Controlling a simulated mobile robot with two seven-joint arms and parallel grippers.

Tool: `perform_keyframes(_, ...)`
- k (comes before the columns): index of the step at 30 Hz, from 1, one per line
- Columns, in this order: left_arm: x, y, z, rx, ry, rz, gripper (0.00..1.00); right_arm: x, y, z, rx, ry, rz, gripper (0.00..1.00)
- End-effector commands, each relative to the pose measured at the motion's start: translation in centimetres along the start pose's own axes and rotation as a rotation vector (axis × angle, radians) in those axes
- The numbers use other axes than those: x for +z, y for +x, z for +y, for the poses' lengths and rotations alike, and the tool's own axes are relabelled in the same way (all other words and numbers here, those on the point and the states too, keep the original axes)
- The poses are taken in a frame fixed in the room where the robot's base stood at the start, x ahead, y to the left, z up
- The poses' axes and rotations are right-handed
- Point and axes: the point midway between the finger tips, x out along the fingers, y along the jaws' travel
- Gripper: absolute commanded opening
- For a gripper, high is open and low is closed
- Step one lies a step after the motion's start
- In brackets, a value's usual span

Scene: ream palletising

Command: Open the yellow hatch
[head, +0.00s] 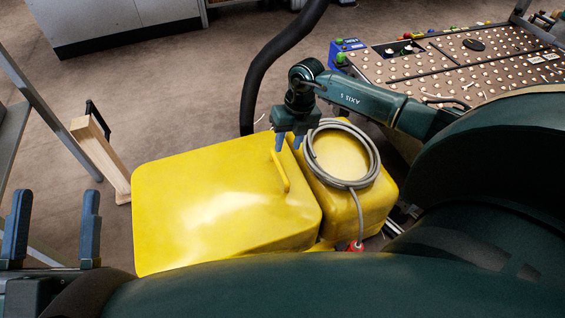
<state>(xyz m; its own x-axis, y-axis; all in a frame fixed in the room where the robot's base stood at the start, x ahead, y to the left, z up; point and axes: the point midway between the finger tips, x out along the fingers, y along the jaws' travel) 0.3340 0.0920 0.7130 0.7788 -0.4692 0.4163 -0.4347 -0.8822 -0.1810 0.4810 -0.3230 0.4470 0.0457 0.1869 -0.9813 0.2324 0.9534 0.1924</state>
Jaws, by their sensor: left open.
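The yellow hatch (205,205) is a wide, smooth lid in the middle of the head view and looks closed. Its yellow bar handle (280,172) stands along its right side. My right gripper (288,148) points down at the far end of the handle. Its two blue fingers are apart with a gap between them. I cannot tell whether either finger touches the handle. My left gripper (56,194) is at the lower left, left of the hatch, open and empty, with its fingers wide apart.
A coiled grey cable (375,165) lies on the yellow housing (340,205) right of the hatch, with a red plug (355,246). A black hose (262,75) rises behind. A wooden post (102,158) stands at left. A studded table (455,68) is at the back right.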

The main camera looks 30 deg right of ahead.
Motion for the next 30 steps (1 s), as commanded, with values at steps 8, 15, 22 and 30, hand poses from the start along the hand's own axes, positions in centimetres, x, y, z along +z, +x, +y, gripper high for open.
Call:
perform_keyframes(8, -2.5, 0.9, -0.7, 0.025, 0.142, 0.220, 0.58, -0.1, 6.2, 0.0, 0.003, 0.000, 0.001, 0.36)
perform_keyframes(15, -4.2, 1.1, -0.9, 0.036, 0.206, 0.320, 0.58, 0.0, 8.2, 0.1, 0.002, -0.001, 0.000, 0.36)
perform_keyframes(22, -4.5, 1.2, -0.9, 0.038, 0.214, 0.334, 0.58, 0.0, 8.4, 0.1, 0.003, -0.001, 0.000, 0.36)
perform_keyframes(30, -4.5, 1.2, -0.9, 0.038, 0.214, 0.334, 0.58, 0.0, 8.4, 0.1, 0.003, -0.001, 0.000, 0.22)
